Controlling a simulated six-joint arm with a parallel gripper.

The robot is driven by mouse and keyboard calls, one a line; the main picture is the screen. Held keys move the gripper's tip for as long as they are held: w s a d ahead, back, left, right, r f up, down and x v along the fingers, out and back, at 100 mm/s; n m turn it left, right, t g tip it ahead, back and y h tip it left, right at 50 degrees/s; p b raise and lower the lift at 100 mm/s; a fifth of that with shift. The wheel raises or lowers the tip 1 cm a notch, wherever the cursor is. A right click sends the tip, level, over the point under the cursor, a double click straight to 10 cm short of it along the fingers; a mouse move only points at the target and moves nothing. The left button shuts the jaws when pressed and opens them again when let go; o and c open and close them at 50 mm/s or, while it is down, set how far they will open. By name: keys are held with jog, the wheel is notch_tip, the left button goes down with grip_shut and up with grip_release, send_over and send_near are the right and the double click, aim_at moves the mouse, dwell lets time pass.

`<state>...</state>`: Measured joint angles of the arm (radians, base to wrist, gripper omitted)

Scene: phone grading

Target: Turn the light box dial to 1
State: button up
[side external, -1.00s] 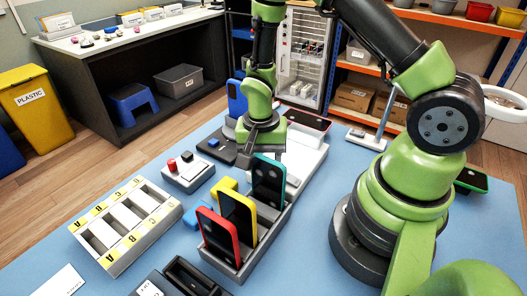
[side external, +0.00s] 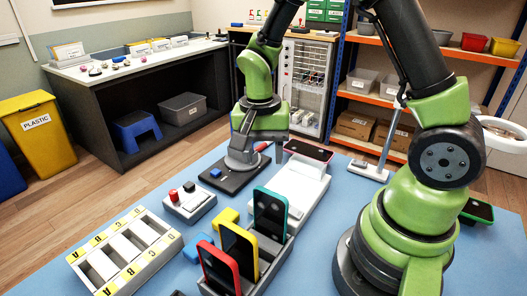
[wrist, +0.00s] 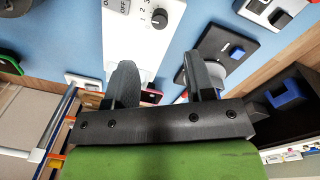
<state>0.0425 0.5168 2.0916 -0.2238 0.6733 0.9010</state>
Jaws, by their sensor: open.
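The light box (side external: 297,187) is a long white box on the blue mat, behind the phone rack in the side view. In the wrist view its white panel (wrist: 146,52) carries a round dark dial (wrist: 159,18) beside printed numbers, and an OFF label. I cannot tell clearly which number the dial points to. My gripper (wrist: 158,62) is open and empty, its two dark fingers apart, with the dial beyond the fingertips. In the side view my gripper (side external: 243,155) hangs left of the light box, near a black pad with a blue button (side external: 215,173).
A rack holds upright red, yellow and teal phones (side external: 270,215) in front of the light box. A red-edged phone (side external: 308,150) lies at its far end. A grey box with a red button (side external: 188,203) and a lettered tray (side external: 124,250) stand left.

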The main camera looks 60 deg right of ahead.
jog(key=s+d+f+m+t+y, duration=0.1)
jog(key=d+m+y, duration=0.35)
jog(key=m, duration=0.25)
jog(key=x, duration=0.9)
jog(key=shift+a+f, duration=0.2)
jog(key=shift+a, duration=0.15)
jog(key=c, duration=0.9)
